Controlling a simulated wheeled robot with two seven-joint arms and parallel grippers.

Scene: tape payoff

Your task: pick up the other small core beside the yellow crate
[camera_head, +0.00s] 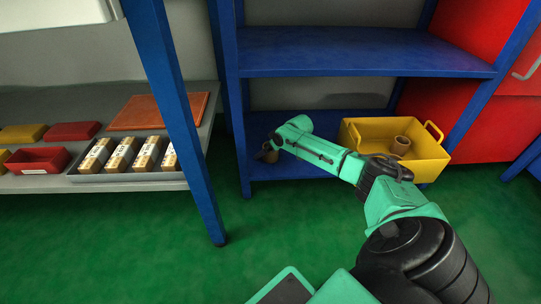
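A yellow crate (432,166) with raised handles stands on the lower blue shelf at the right. One small brown core (401,145) is inside it. Another small brown core (271,157) is on the same shelf, to the left of the crate and apart from it. My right arm reaches in from the lower right, passing in front of the crate. My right gripper (272,144) is at this core, with its dark fingers small and partly hidden. I cannot tell whether they are closed on the core. My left gripper is not in view.
A blue upper shelf (350,52) lies above the arm, and blue posts (178,110) stand at the left. A grey shelf (200,100) at the left holds boxes, red and yellow bins, and an orange board (160,111). Red cabinets (490,130) stand at the right. Green floor is open in front.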

